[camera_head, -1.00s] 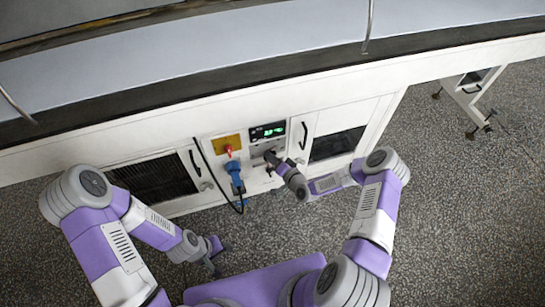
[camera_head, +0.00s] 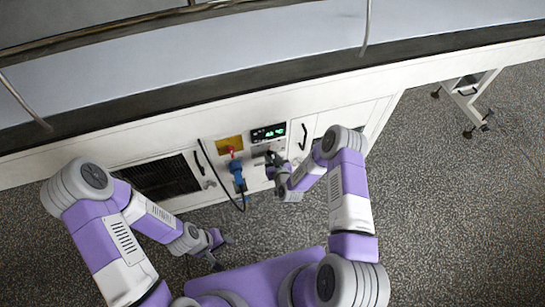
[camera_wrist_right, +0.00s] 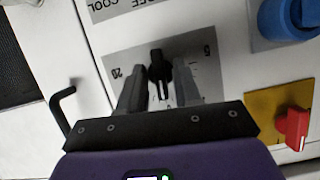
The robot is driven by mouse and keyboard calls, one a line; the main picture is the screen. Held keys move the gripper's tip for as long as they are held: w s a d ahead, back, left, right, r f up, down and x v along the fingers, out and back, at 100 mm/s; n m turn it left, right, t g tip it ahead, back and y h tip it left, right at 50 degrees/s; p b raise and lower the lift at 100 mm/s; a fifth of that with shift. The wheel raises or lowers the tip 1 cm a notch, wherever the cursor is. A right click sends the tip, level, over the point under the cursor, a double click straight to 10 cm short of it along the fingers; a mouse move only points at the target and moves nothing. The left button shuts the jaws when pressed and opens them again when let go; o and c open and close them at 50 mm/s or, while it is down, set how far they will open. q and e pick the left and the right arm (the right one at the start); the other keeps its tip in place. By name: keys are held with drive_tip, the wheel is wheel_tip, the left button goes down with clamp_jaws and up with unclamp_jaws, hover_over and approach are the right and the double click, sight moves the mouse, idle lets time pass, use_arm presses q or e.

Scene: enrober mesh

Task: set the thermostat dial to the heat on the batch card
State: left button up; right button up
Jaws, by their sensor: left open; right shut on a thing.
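The thermostat dial (camera_wrist_right: 157,66) is a black pointer knob on a grey scale plate (camera_wrist_right: 208,83) in the right wrist view. Upside-down marks near 20 and 5 show on the plate; fingers cover part of the scale. My right gripper (camera_wrist_right: 158,74) is shut on the dial, a finger on each side. In the head view my right gripper (camera_head: 272,162) is at the panel, under a display (camera_head: 268,132) with green digits too small to read. My left gripper (camera_head: 223,252) is open and empty, low over the floor. I cannot make out a batch card.
A red switch (camera_wrist_right: 296,128) on a yellow plate (camera_wrist_right: 262,103) and a blue plug (camera_head: 237,172) with a black cable sit close beside the dial. A black door handle (camera_head: 304,137) stands out to the right. The floor in front is clear.

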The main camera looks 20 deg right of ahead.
drive_tip(key=shift+a+n+h, duration=0.2)
drive_tip(key=shift+n+h, duration=0.7)
drive_tip(key=shift+n, duration=0.3)
drive_tip(key=shift+f+n+h, duration=0.1)
drive_tip(key=shift+n+h, duration=0.6)
drive_tip(key=shift+n, duration=0.3)
drive_tip(key=o, duration=0.7)
drive_tip(key=shift+c, duration=0.2)
drive_tip(key=shift+s, duration=0.1)
drive_tip(key=p+v, duration=0.2)
drive_tip(key=v, duration=0.5)
drive_tip(key=shift+s, duration=0.25)
